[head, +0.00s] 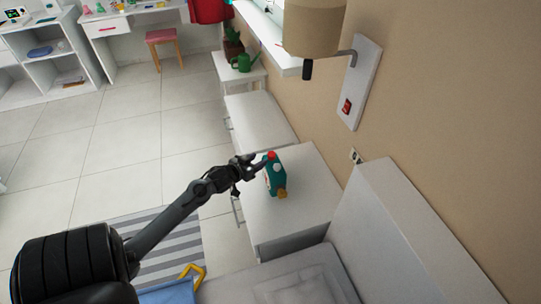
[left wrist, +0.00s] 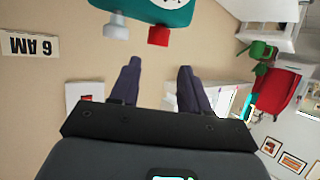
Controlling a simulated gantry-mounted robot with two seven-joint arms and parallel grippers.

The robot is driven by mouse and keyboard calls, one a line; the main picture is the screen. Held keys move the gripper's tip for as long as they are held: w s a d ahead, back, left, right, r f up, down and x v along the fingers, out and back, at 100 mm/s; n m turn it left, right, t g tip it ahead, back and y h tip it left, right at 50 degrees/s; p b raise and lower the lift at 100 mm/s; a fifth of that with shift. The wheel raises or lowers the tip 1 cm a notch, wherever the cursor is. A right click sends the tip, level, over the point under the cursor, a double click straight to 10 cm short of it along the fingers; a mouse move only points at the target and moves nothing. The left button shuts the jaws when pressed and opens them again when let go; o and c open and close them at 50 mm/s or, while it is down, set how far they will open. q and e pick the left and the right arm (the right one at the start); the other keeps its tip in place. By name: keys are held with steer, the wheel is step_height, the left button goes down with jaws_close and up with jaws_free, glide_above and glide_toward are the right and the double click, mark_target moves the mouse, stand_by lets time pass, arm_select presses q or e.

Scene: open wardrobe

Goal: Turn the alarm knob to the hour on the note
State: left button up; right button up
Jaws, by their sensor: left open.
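The teal alarm clock (head: 274,178) stands on a white nightstand (head: 306,205) in the head view. Its red knob (head: 271,155) is on top. In the left wrist view the clock (left wrist: 140,8) is cut off at the top edge. A white knob (left wrist: 116,27) and the red knob (left wrist: 158,37) stick out of it side by side. The note (left wrist: 29,45) reads "6 AM", upside down in this view. My left gripper (head: 258,163) is open and empty beside the clock's top. In the left wrist view its fingertips (left wrist: 159,67) are just short of the red knob.
The wall (head: 425,100) and the bed's headboard (head: 385,240) are close to the nightstand's right. A wall lamp (head: 315,28) hangs above. A white cabinet (head: 258,120) and a green watering can (head: 243,63) are farther back.

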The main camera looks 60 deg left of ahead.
mark_target(269, 155)
arm_select(q)
steer(key=b+x, duration=0.3)
steer(key=x, duration=0.5)
steer(key=shift+w+f, duration=0.25)
steer(key=shift+f, duration=0.05)
steer(key=shift+w+a+f, duration=0.15)
steer(key=shift+w+f, duration=0.1)
steer(key=shift+w, duration=0.35)
steer(key=c, duration=0.7)
steer(key=shift+a+r+m+h, duration=0.1)
steer(key=shift+r+m+h, duration=0.05)
steer(key=shift+m+h, duration=0.3)
steer(key=shift+m+h+p, duration=0.45)
steer(key=shift+h+p, duration=0.1)
steer(key=shift+m+t+h, duration=0.3)
steer(key=shift+m+h, duration=0.2)
steer(key=shift+h, duration=0.1)
steer(key=shift+m+h+b, duration=0.3)
steer(key=shift+m+h, duration=0.7)
steer(key=shift+h, duration=0.1)
